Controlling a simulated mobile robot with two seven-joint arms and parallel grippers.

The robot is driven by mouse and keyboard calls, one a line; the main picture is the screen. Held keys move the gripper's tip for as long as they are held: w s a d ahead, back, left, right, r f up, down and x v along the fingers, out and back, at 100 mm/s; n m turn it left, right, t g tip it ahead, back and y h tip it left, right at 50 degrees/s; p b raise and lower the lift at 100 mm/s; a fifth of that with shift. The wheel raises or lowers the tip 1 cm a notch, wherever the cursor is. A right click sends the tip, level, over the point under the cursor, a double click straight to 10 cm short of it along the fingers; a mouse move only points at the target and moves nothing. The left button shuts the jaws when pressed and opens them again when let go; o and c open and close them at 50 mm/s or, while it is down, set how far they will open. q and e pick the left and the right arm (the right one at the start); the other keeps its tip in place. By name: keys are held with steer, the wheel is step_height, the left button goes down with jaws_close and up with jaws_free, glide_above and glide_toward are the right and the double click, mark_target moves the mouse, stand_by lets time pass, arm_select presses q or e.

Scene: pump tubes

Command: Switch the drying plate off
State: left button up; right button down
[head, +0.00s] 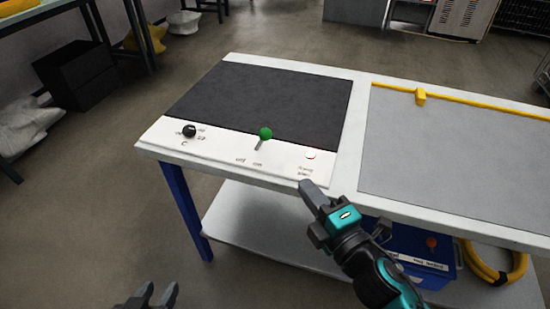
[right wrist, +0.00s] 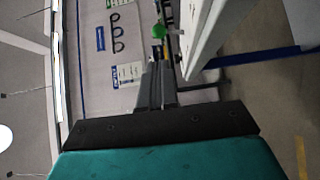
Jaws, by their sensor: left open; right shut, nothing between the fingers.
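The drying plate (head: 265,95) is a dark flat sheet on the left part of the white bench. Its white front panel (head: 215,148) carries a black knob (head: 189,131), a lever with a green ball (head: 265,134) and a small round red-and-white lamp or button (head: 310,155). The lever's stem leans slightly right in the picture; the small labels by it are hard to read. My right gripper (head: 306,184) is shut and empty near the panel's front right corner, apart from the lever. The right wrist view shows the green ball (right wrist: 158,31) beyond its fingers. My left gripper (head: 158,296) is open, low in front of the bench.
A grey surface with a yellow bar (head: 470,100) fills the bench's right part. A blue box (head: 410,255) and a coiled yellow hose (head: 492,262) are on the lower shelf (head: 260,225). Floor is open left of the bench.

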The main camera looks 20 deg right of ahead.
steer(key=shift+r, duration=0.1)
glide_toward(268, 138)
steer(key=x, duration=0.7)
steer(key=shift+p, duration=0.35)
stand_by(0.4)
